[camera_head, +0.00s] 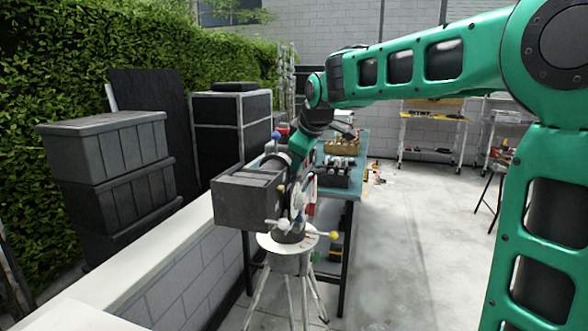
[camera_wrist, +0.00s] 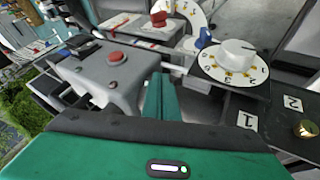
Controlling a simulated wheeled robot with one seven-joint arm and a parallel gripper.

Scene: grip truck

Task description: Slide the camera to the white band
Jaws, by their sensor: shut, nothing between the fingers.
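The camera (camera_head: 240,195) is a dark grey box mounted on top of a tripod (camera_head: 292,262) with a round white plate. In the wrist view I see a grey body with a red button (camera_wrist: 115,57), a white dial (camera_wrist: 233,62) and a blue knob (camera_wrist: 203,37). My gripper (camera_wrist: 161,97) shows there as green fingers held together, empty, beside the grey body. In the head view my arm comes down behind the camera, and the fingertips are hidden. I cannot pick out a white band for certain.
A dark plate with white labels 1 and 2 (camera_wrist: 293,103) lies at the right of the wrist view. A teal-topped table (camera_head: 357,190) with equipment stands behind the tripod. Stacked dark cases (camera_head: 110,185) stand left, beyond a low pale wall (camera_head: 150,258). Floor at right is open.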

